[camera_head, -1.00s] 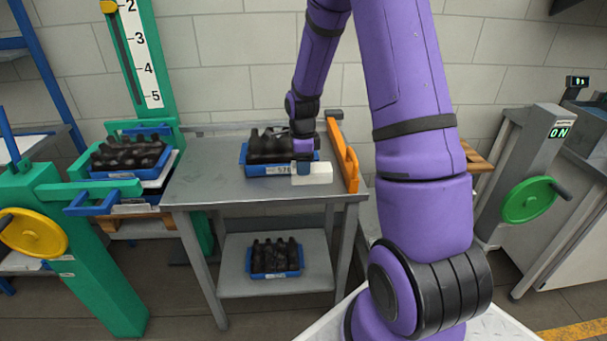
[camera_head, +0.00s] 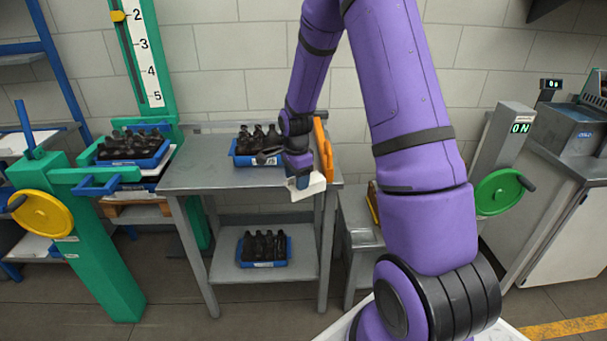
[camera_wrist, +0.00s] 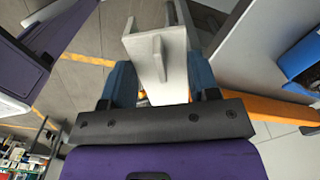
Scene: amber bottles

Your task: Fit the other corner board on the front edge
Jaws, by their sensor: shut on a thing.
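My gripper (camera_head: 298,182) is at the front right corner of the grey table. It is shut on a white corner board (camera_head: 310,189), which is tilted. In the wrist view, the board (camera_wrist: 160,65) is a pale L-shaped piece with a raised rib, between the blue fingers of my gripper (camera_wrist: 157,90). A second corner board is not clearly seen.
The grey table (camera_head: 205,179) carries a blue tray (camera_head: 243,160) of dark bottles and an orange bar (camera_head: 323,150) at its right end. Another bottle tray (camera_head: 240,262) is on the lower shelf. A green frame (camera_head: 95,250) with a bottle tray (camera_head: 130,163) stands left.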

